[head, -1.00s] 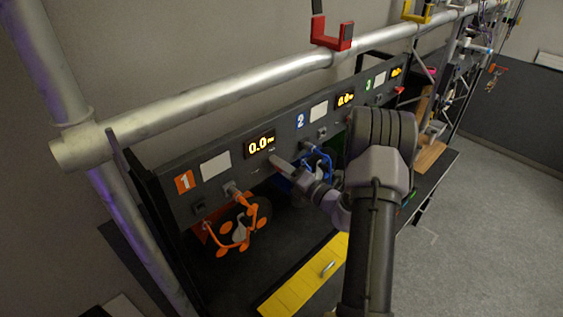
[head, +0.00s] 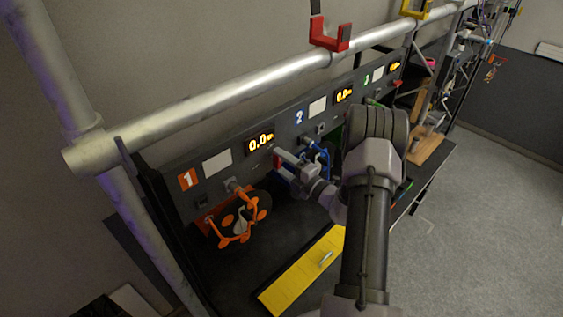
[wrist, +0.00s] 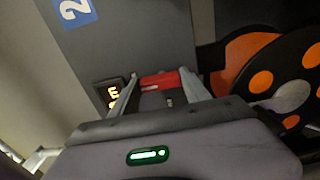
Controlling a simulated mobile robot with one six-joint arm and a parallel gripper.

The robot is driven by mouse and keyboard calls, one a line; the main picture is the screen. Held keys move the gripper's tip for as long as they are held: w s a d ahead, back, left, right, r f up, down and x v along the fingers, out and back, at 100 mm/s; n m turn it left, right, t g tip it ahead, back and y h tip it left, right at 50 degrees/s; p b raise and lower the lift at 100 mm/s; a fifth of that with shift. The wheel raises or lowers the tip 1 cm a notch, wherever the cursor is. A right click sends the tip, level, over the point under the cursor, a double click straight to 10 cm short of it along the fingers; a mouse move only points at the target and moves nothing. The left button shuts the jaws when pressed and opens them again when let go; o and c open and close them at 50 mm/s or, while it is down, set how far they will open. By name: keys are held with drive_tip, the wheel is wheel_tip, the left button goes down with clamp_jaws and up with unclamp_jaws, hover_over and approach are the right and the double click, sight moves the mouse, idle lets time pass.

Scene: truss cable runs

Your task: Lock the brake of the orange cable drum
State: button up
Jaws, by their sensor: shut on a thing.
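The orange cable drum (head: 240,217) sits under panel number 1 in the head view, with orange cable around its front. In the wrist view, its black flange with orange spots (wrist: 290,85) fills the right side. My gripper (head: 279,160) is at the panel face, right of the first display. In the wrist view, my gripper (wrist: 160,85) has a finger on each side of a red brake handle (wrist: 160,80) and is shut on it. The handle's base on the panel is partly hidden by my gripper.
The lit display (head: 260,141) reads 0.0 beside the orange number 1 plate (head: 188,179). Blue cable (head: 323,157) hangs close right of my gripper. A silver truss pipe (head: 210,112) runs above the panel. A yellow strip (head: 300,272) lies on the black deck.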

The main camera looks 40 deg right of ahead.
idle(0.3)
drive_tip(key=o, duration=1.4)
drive_tip(key=s+b, duration=0.1)
drive_tip(key=s, duration=0.4)
drive_tip(key=s+d+b, duration=0.1)
drive_tip(key=s, duration=0.5)
drive_tip(key=s+d+b, duration=0.1)
drive_tip(key=s, duration=0.5)
drive_tip(key=shift+s+d, duration=0.2)
